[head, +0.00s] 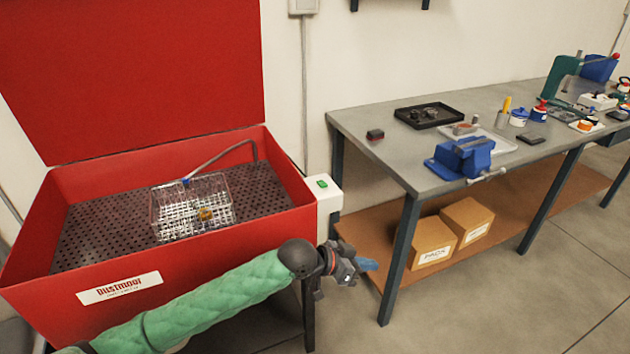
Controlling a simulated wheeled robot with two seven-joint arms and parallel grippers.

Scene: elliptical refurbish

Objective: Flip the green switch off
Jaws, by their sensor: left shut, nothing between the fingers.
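The green switch (322,184) sits on top of a white box (328,200) fixed to the right end of the red parts washer (190,262). It is too small to tell which way it is set. My left gripper (368,265) is below and to the right of the switch box, in front of the workbench leg. It is shut and empty, apart from the switch, with blue fingertips pointing right. My left arm in a green sleeve crosses the washer's front. My right gripper is not in view.
The washer's red lid (130,75) stands open; a wire basket (193,207) holds a small brass-coloured part. A grey workbench (370,130) with a blue vise (462,157) stands right, with cardboard boxes (432,243) on its lower shelf. Open floor (480,300) lies front right.

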